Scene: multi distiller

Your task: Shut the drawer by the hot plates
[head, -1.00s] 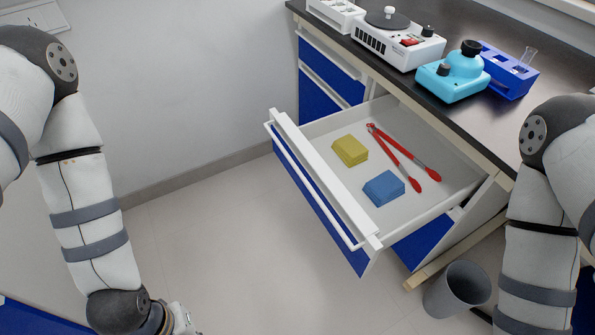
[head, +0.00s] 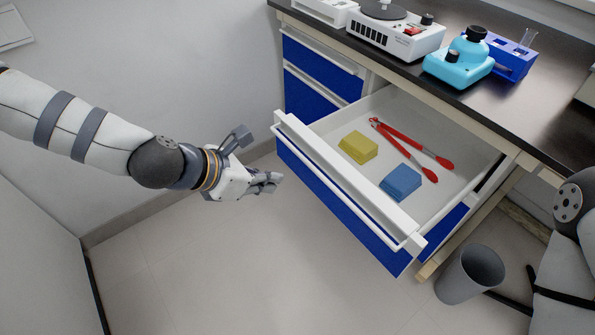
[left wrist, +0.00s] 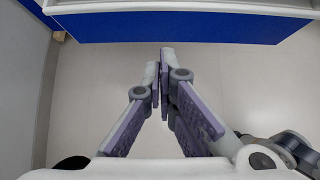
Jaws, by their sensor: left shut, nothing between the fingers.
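The drawer (head: 345,196) with a blue front and white handle bar stands pulled out below the black counter in the head view. Inside it lie a yellow sponge-like block (head: 358,147), a blue block (head: 400,182) and red tongs (head: 410,145). My left gripper (head: 272,182) is shut and empty, just left of the drawer's front and apart from it. In the left wrist view its fingertips (left wrist: 165,55) meet below the drawer's blue front (left wrist: 180,26). My right gripper is out of the frames; only part of my right arm shows at the right.
On the counter (head: 500,105) stand a white device with a round plate (head: 395,32), a turquoise device (head: 460,62) and a blue rack (head: 512,58). A grey bin (head: 470,275) stands on the floor at lower right. The floor left of the drawer is clear.

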